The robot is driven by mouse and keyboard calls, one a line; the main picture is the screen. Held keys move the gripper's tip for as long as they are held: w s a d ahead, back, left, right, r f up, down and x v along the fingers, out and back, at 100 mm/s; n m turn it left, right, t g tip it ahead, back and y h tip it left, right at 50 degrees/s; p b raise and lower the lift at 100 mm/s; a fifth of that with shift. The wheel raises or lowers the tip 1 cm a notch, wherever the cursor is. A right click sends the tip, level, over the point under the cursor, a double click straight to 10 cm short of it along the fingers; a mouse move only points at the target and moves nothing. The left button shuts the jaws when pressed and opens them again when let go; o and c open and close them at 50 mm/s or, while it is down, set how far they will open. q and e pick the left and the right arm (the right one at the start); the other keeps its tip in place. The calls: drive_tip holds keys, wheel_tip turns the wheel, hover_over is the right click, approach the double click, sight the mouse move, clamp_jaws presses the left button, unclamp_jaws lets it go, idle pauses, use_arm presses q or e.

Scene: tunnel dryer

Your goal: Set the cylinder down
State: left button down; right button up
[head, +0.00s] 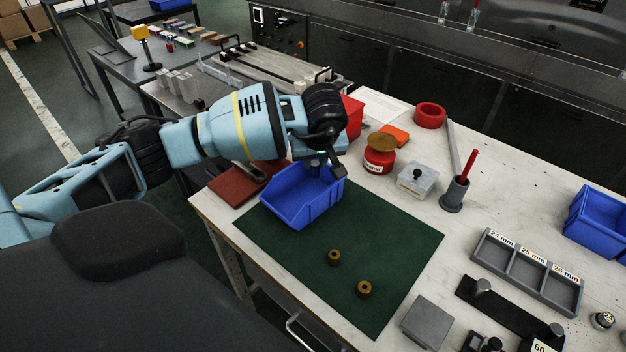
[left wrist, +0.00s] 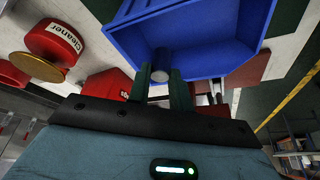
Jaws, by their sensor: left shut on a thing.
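My left gripper (head: 318,162) reaches in over the blue bin (head: 289,207) on the dark green mat (head: 395,232). In the left wrist view, its dark green fingers (left wrist: 160,88) are shut on a small grey cylinder (left wrist: 160,66). The cylinder shows against the blue bin (left wrist: 205,40), between the fingertips. I cannot tell whether it touches the bin's floor. In the head view the cylinder is hidden by the gripper and the bin. My right gripper is not in view.
Two brass pieces (head: 334,257) (head: 364,289) lie on the mat. A red cleaner pot (head: 379,160), a grey box (head: 417,180) and a cup (head: 454,196) with a red stick stand behind. A labelled grey tray (head: 527,270) sits right. The mat's middle is clear.

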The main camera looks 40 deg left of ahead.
sight(316, 175)
use_arm(q)
drive_tip(key=shift+f, duration=2.85)
drive_tip(key=shift+f, duration=0.2)
drive_tip(key=c, duration=1.3)
unclamp_jaws()
drive_tip(key=shift+o, duration=0.2)
drive_tip(key=shift+r, duration=0.15)
drive_tip(key=shift+r, duration=0.3)
drive_tip(key=v, duration=1.1)
drive_tip(key=shift+d+r+p, duration=0.2)
drive_tip(key=shift+p, duration=0.1)
drive_tip(key=shift+s, duration=0.15)
